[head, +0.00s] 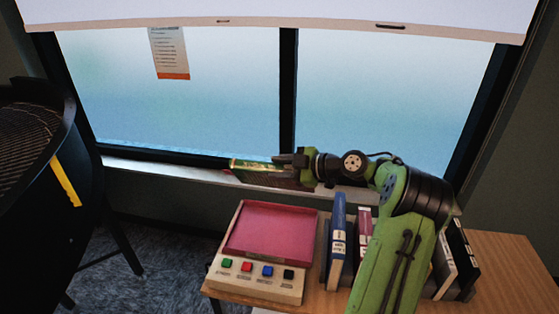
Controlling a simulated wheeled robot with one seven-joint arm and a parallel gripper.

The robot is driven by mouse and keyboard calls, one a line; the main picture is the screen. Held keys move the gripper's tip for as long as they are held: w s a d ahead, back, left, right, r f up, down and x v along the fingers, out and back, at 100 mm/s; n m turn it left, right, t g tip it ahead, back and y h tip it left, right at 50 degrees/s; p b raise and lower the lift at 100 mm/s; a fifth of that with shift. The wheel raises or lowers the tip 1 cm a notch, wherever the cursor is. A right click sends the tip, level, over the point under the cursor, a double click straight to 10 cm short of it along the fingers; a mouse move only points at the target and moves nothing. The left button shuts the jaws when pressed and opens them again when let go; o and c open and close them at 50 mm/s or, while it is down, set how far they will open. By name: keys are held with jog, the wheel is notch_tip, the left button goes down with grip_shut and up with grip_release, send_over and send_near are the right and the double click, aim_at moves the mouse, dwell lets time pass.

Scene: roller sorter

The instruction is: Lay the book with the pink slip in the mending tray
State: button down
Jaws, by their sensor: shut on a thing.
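My gripper (283,161) is shut on a thin, book-like thing (250,165) and holds it in the air in front of the window sill. Its left end shows green and yellowish, with a dark red face below. The gripper hides part of it, and I cannot make out a pink slip on it. Below it and apart from it, a pink-floored tray (270,229) sits on a beige box on the table. The tray looks empty. No label shows that names it the mending tray.
Green, red, blue and dark buttons (257,269) line the box's front. Right of it stand upright a blue book (338,230), a pinkish-red book (364,220) and dark books (462,255), partly behind my arm. A round black grill-like thing (35,140) stands left.

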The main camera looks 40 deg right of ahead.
notch_tip(320, 180, down, 13)
jog(key=b, duration=0.8)
jog(key=shift+b, duration=0.4)
jog(key=shift+r, duration=0.1)
